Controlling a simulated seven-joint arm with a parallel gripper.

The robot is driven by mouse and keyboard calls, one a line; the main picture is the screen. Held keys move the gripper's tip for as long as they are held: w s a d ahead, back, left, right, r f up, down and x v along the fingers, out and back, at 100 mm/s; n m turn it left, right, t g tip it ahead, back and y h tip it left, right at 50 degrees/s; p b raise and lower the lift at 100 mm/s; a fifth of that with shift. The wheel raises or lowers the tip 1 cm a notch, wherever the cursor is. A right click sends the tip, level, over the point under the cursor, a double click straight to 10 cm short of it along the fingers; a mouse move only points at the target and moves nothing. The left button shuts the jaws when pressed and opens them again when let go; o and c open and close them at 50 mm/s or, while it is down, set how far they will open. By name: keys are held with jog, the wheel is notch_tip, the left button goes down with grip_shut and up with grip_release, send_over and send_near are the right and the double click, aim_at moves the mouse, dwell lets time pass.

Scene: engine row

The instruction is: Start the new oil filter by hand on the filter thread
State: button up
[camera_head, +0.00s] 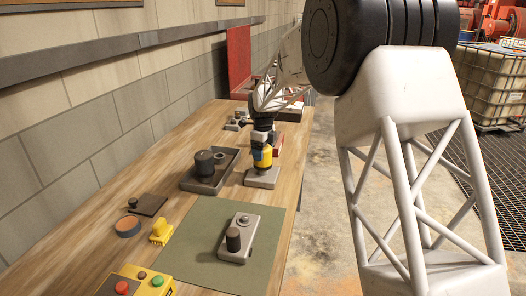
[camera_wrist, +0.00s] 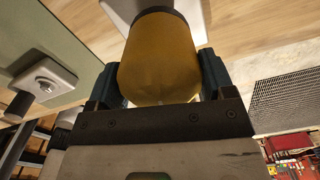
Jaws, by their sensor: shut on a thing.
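My gripper (camera_head: 262,147) points down over the far middle of the bench. It is shut on a yellow cylinder, which I take for the new oil filter (camera_head: 262,158). In the wrist view the filter (camera_wrist: 160,60) sits upright between the two dark fingers (camera_wrist: 160,85), with a dark band at its far end. A pale grey block (camera_head: 262,179) is directly under the filter; it also shows in the wrist view (camera_wrist: 120,10). The filter hides any thread there, and I cannot tell whether they touch. A second grey block (camera_head: 240,247) with a dark cylinder and a round boss lies on the green mat.
Left of my gripper is a dark tray (camera_head: 197,184) holding a dark cylinder (camera_head: 204,163) and a ring. Nearer are a dark plate with a knob (camera_head: 150,204), a round tin (camera_head: 128,227), a yellow piece (camera_head: 160,232) and a button box (camera_head: 145,284). The green mat (camera_head: 195,232) is mostly bare.

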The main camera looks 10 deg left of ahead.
jog(key=shift+m, duration=0.5)
jog(key=o, duration=1.1)
jog(key=shift+r, duration=3.85)
jog(key=shift+d, duration=0.1)
